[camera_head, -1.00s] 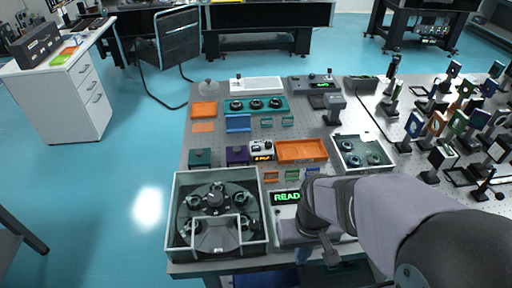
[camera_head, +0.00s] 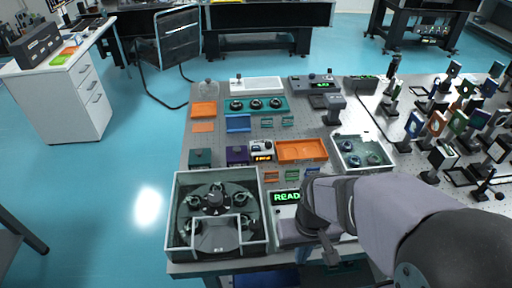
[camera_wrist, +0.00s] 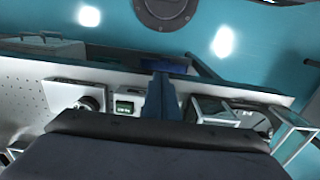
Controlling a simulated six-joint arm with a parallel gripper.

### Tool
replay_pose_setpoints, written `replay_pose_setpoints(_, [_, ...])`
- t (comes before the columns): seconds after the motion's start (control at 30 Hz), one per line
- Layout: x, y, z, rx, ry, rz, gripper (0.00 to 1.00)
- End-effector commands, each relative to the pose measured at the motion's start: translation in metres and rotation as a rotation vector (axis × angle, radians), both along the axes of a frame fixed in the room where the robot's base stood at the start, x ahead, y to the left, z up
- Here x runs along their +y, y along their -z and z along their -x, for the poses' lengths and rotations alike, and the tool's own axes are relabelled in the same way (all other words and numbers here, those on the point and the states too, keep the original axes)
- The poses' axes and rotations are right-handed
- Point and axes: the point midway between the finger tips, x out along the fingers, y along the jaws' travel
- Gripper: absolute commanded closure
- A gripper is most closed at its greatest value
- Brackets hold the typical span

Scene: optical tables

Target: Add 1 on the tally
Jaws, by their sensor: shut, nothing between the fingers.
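A small white and grey counter box (camera_head: 262,147) with an amber display (camera_head: 261,158) stands mid-table, left of the orange tray. It looks like the tally; its digits are too small to read surely. My gripper (camera_wrist: 161,80) shows in the wrist view as dark blue fingers pressed together, shut and empty, near the table's front edge. In the head view my arm reaches in from the right, and its wrist is over the front of the table, nearer than the counter and to its right. The fingertips are not clear in the head view.
A walled box with a round carousel (camera_head: 174,215) fills the front left. A green READY display (camera_head: 286,197) is beside my wrist. An orange tray (camera_head: 302,160) and a grey tray with round parts (camera_head: 337,148) stand behind my arm. Mounted optics crowd the right.

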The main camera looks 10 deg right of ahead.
Motion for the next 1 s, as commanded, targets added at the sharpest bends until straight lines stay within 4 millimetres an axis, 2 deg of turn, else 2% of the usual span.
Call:
replay_pose_setpoints(0.17, [0.006,-0.008,-0.016,-0.013,0.005,-0.029,1.0])
replay_pose_setpoints(0.27, [0.014,-0.015,-0.037,-0.03,0.01,-0.065,1.0])
replay_pose_setpoints(0.37, [0.025,-0.026,-0.066,-0.059,0.017,-0.115,1.0])
replay_pose_setpoints(0.7, [0.057,-0.06,-0.197,-0.216,0.052,-0.304,1.0])
replay_pose_setpoints(1.0, [0.067,-0.083,-0.323,-0.41,0.101,-0.441,1.0])
